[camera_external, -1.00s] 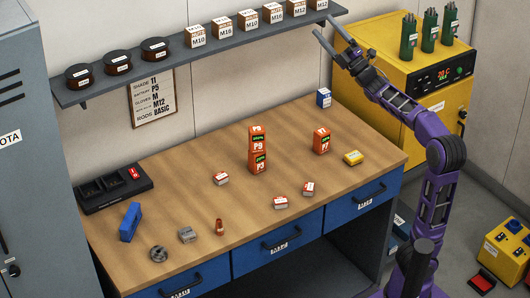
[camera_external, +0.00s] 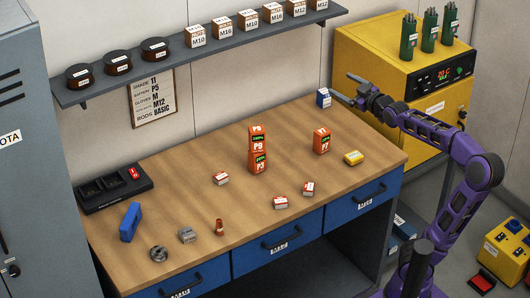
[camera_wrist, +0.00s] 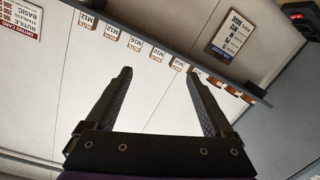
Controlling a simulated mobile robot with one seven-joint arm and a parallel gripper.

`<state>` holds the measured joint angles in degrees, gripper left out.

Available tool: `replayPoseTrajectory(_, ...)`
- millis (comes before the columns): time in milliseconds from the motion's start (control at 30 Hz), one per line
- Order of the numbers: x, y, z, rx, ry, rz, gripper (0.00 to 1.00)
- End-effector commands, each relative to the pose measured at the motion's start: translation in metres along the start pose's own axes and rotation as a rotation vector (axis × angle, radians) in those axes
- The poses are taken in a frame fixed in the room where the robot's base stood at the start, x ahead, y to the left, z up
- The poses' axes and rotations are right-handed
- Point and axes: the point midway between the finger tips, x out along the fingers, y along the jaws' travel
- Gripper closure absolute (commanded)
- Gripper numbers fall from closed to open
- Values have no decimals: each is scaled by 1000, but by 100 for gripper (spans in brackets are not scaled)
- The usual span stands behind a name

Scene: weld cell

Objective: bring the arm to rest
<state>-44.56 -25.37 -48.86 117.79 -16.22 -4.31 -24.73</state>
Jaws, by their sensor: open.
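My purple arm (camera_external: 430,128) reaches left from its base over the right end of the workbench. My gripper (camera_external: 350,86) is open and empty, with its fingers pointing left toward the back wall. In the external view it appears close to a small blue-and-white box (camera_external: 323,98) at the bench's back right; I cannot tell the gap in depth. In the wrist view the two dark fingers (camera_wrist: 158,90) stand wide apart with nothing between them, facing the wall and the shelf.
A wall shelf (camera_external: 200,58) carries dark round tins and several labelled boxes. The wooden workbench (camera_external: 200,185) holds stacked orange batteries (camera_external: 258,150), another orange battery (camera_external: 322,141) and small boxes. A yellow cabinet (camera_external: 385,50) with green canisters stands behind my arm.

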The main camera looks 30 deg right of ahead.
Motion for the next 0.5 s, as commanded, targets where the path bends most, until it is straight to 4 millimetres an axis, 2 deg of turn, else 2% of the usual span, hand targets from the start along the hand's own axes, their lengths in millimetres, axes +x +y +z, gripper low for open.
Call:
replayPoseTrajectory(33, -17, -13, 17, 56, -69, -34, 13)
replayPoseTrajectory(167, -64, -64, 58, 180, -268, -129, 13)
replayPoseTrajectory(300, -122, -119, 104, 271, -503, -189, 13)
replayPoseTrajectory(400, -163, -152, 138, 316, -672, -199, 13)
replayPoseTrajectory(500, -197, -176, 165, 344, -814, -187, 13)
